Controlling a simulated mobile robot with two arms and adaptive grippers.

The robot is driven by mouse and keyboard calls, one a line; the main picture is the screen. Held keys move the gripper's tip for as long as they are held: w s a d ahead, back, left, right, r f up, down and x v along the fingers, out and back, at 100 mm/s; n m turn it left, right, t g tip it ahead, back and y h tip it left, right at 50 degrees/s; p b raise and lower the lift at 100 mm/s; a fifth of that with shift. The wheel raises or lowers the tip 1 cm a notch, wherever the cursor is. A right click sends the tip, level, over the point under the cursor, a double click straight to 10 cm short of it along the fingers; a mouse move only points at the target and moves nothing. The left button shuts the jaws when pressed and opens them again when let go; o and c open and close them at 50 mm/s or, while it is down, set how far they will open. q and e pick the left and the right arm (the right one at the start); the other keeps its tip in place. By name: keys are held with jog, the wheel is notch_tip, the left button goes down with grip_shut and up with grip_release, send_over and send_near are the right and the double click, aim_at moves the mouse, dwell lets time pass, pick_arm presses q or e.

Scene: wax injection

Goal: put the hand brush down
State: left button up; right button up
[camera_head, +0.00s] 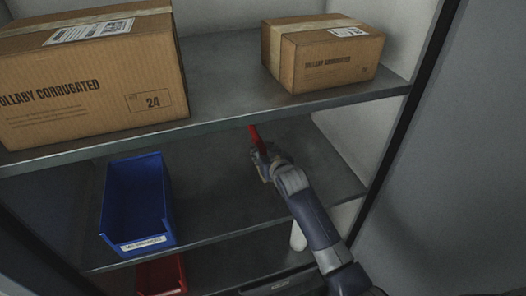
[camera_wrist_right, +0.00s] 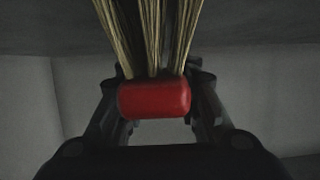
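The hand brush shows in the head view as a narrow red piece (camera_head: 256,137) just past my right gripper (camera_head: 261,163), under the front edge of the upper shelf. In the right wrist view its red body (camera_wrist_right: 154,99) sits between the two fingers of my gripper, with pale bristles (camera_wrist_right: 150,40) spreading upward in the picture. The right gripper is shut on the brush. My right arm reaches in over the middle shelf (camera_head: 225,195). I cannot tell whether the brush touches the shelf. My left gripper is not in view.
A blue bin (camera_head: 165,222) stands left on the middle shelf, with bare surface between it and my arm. Cardboard boxes, one large (camera_head: 90,85) and one smaller (camera_head: 330,62), stand on the upper shelf above. A red bin (camera_head: 162,275) and a white object (camera_head: 298,238) show lower down.

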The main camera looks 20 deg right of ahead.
jog(key=o, duration=0.4)
jog(key=shift+s+f, duration=0.2)
jog(key=shift+f, duration=0.4)
jog(key=shift+o, duration=0.3)
jog(key=shift+r, duration=0.1)
